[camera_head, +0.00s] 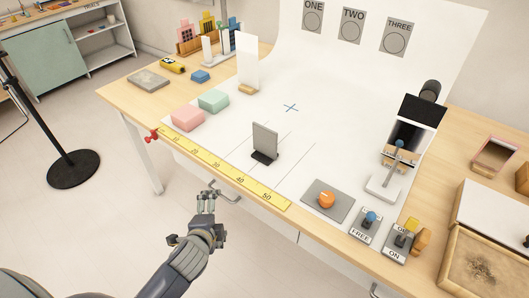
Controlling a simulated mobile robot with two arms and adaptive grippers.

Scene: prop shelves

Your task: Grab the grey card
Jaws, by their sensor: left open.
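A grey card (265,138) stands upright in a small black base on the white sheet, near the middle of the table and behind the yellow ruler. My left gripper (207,193) is open and empty. It is in front of the table's near edge, below and to the left of the card, apart from it. My right gripper does not show.
A yellow ruler (222,167) runs along the front edge. Pink (187,118) and green (213,101) blocks lie left of the card, and a white card (248,65) stands behind. An orange knob (326,199) on a grey plate is at right.

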